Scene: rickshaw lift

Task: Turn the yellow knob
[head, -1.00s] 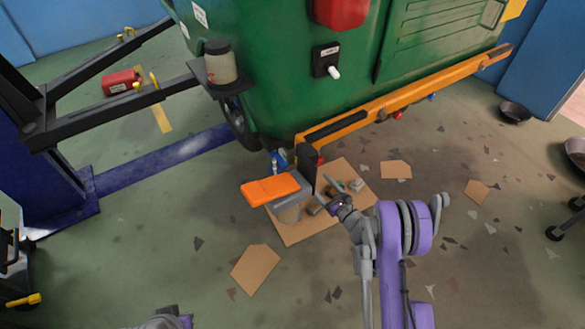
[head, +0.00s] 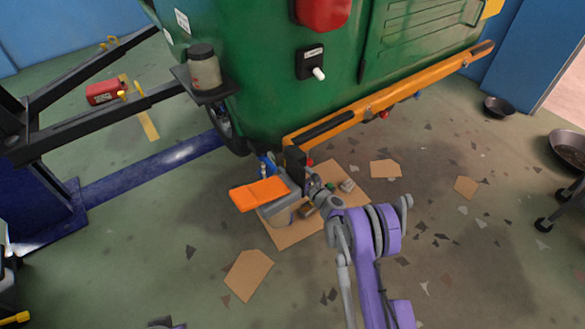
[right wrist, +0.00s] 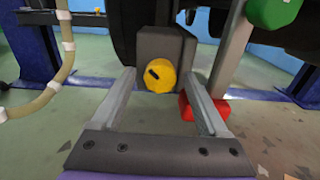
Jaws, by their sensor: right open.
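The yellow knob (right wrist: 160,75) is a round disc with a dark slot, on a dark grey box (right wrist: 178,45) in the right wrist view. My right gripper (right wrist: 165,85) is open, with one finger on each side of the knob in that view. I cannot tell whether the fingers reach it. In the head view my right gripper (head: 314,184) is close to the dark block (head: 296,160) under the orange beam, and the knob is hidden there. Only a small piece of my left arm shows at the bottom edge of the head view, and its gripper is out of view.
A green vehicle body (head: 290,95) with an orange beam (head: 390,97) stands above. An orange pad (head: 259,193) is left of my right gripper. A red part (right wrist: 203,108) and a green part (right wrist: 272,12) are right of the knob. Cardboard (head: 248,275) lies on the floor.

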